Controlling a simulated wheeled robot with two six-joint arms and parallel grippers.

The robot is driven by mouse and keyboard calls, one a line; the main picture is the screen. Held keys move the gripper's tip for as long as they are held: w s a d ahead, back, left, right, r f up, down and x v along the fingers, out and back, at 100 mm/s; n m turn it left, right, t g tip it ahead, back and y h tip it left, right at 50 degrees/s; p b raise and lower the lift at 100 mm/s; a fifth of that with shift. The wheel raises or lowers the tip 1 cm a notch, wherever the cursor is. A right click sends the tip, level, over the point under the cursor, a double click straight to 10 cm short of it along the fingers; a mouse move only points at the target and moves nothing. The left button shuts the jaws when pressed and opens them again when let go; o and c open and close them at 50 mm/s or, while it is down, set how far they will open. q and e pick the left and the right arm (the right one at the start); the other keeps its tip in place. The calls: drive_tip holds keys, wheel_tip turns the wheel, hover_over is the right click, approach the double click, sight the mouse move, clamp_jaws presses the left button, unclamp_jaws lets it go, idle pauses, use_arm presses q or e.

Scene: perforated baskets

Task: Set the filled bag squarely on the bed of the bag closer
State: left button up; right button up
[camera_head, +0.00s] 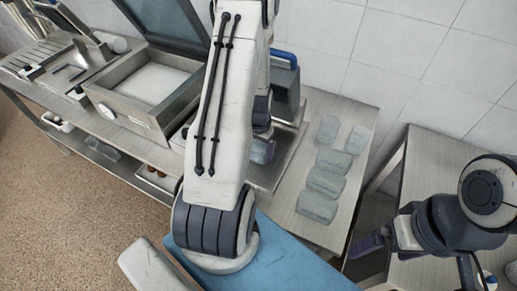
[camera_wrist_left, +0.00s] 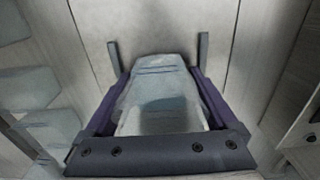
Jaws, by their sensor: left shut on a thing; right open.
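My left gripper (camera_wrist_left: 158,76) is shut on a pale, translucent filled bag (camera_wrist_left: 160,98), its purple fingers on both sides of it. My right gripper (camera_head: 372,246) is open and empty at the lower right, away from the bag closer.
Several similar bags (camera_head: 326,183) lie on the metal table (camera_head: 345,112) right of the bag closer. A steel chamber with a raised lid (camera_head: 118,119) stands to the left. A second metal table (camera_head: 425,150) is at the right, across a gap.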

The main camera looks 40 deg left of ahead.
use_arm(q)
drive_tip(key=shift+f, duration=0.25)
drive_tip(key=o, duration=1.2)
drive_tip(key=shift+c, duration=0.2)
drive_tip(key=shift+r, duration=0.1)
drive_tip(key=shift+r, duration=0.1)
wheel_tip(320, 180, up, 12)
drive_tip(key=shift+r+b, duration=0.1)
drive_tip(key=shift+b, duration=1.1)
